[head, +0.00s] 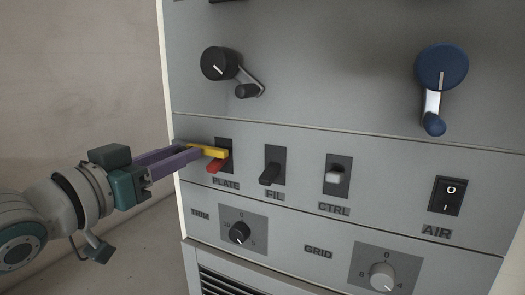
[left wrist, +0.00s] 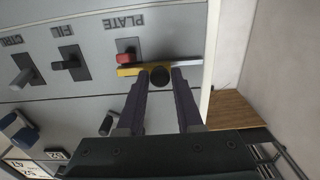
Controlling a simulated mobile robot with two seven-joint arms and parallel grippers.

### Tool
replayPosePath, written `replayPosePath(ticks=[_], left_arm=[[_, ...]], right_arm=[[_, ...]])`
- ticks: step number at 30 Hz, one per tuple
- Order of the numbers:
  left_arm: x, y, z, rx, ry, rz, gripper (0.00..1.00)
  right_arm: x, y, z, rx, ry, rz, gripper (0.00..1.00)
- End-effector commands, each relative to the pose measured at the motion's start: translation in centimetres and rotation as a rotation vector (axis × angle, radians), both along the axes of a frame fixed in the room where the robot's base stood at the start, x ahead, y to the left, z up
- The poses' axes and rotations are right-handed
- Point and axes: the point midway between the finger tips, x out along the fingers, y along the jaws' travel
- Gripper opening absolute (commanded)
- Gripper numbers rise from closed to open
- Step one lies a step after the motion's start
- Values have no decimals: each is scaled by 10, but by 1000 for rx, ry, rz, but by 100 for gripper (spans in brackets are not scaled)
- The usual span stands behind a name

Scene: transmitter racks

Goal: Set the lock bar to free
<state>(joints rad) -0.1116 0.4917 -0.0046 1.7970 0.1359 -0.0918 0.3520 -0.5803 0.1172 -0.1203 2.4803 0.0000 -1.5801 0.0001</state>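The yellow lock bar (head: 211,151) lies across the red PLATE switch lever (head: 215,166) at the left edge of the panel. In the left wrist view the bar (left wrist: 130,71) lies against the red lever (left wrist: 126,58), and a dark round knob (left wrist: 160,77) stands on it. My left gripper (head: 196,152) reaches in from the left at the bar. The head view hides the knob behind the fingers. My right gripper is out of view.
The FIL lever (head: 270,173), CTRL lever (head: 335,174) and AIR rocker (head: 447,195) sit to the right in the same row. A black crank (head: 222,63) and blue crank (head: 442,66) stand out above. TRIM (head: 240,232) and GRID (head: 383,276) knobs are below. Left of the cabinet is open room before the wall.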

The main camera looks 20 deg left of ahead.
Motion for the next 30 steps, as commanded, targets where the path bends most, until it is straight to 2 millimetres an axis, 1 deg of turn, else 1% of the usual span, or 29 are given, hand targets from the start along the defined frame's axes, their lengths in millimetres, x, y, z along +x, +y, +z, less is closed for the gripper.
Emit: replayPosePath(ticks=[1,6,9,30], left_arm=[[0,0,0,0,0,0,28],[0,0,0,0,0,0,9],[0,0,0,0,0,0,0],[0,0,0,0,-1,-1,0]], right_arm=[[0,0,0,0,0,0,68],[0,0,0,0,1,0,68],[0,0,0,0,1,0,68],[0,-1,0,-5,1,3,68]])
